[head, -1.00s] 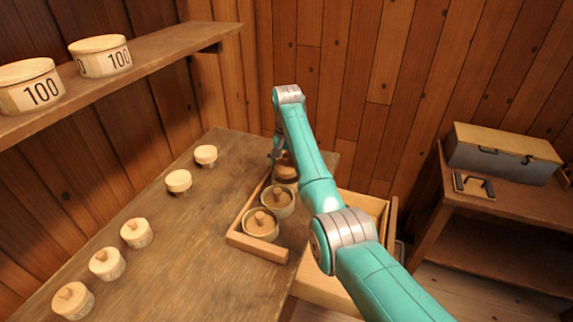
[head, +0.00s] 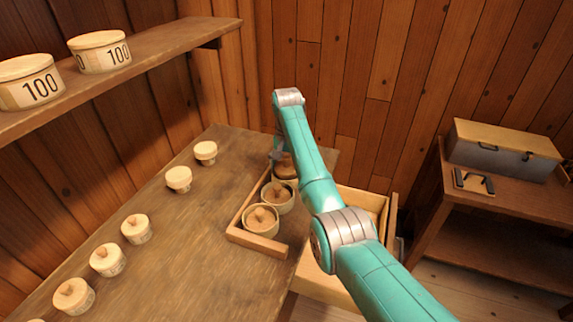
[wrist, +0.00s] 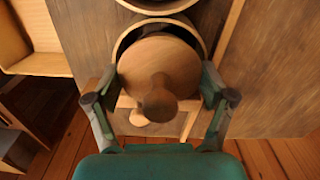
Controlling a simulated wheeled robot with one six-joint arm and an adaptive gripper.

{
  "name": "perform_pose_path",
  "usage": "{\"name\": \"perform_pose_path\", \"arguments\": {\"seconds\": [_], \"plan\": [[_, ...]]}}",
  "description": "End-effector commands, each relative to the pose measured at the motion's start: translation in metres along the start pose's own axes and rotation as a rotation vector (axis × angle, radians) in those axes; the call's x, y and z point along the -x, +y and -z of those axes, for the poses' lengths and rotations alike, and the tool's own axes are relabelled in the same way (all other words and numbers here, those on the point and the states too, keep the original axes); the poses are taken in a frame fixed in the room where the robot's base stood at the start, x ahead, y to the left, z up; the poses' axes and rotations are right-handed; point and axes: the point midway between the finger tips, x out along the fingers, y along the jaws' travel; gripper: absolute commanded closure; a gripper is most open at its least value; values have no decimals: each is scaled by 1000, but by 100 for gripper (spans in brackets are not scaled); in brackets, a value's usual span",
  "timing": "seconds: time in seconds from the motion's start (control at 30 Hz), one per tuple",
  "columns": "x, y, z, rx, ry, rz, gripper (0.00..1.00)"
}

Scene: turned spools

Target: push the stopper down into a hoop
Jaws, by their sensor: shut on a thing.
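A round wooden stopper (wrist: 150,68) with a knob is held between the two fingers of my gripper (wrist: 160,78) in the wrist view. The rim of a hoop (wrist: 124,40) shows behind the stopper, which covers much of its opening. I cannot tell how deep the stopper sits. In the head view the held stopper (head: 286,170) is at the far end of the wooden tray (head: 257,243), and my gripper (head: 276,154) is partly hidden by my arm. Two nearer hoops in the tray have knobbed stoppers in them, a middle one (head: 277,192) and a front one (head: 261,217).
Several pale spools stand along the left of the table, including a far one (head: 205,152) and a nearer one (head: 74,295). A shelf (head: 165,47) with two tubs marked 100 overhangs the left. An open drawer (head: 330,283) lies right of the tray. The middle tabletop is clear.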

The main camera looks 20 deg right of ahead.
Motion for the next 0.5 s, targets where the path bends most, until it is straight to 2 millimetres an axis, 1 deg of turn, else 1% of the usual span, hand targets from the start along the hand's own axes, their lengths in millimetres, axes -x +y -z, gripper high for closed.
{"name": "perform_pose_path", "arguments": {"seconds": [0.5], "plan": [[-3,0,0,0,0,0,56]]}}
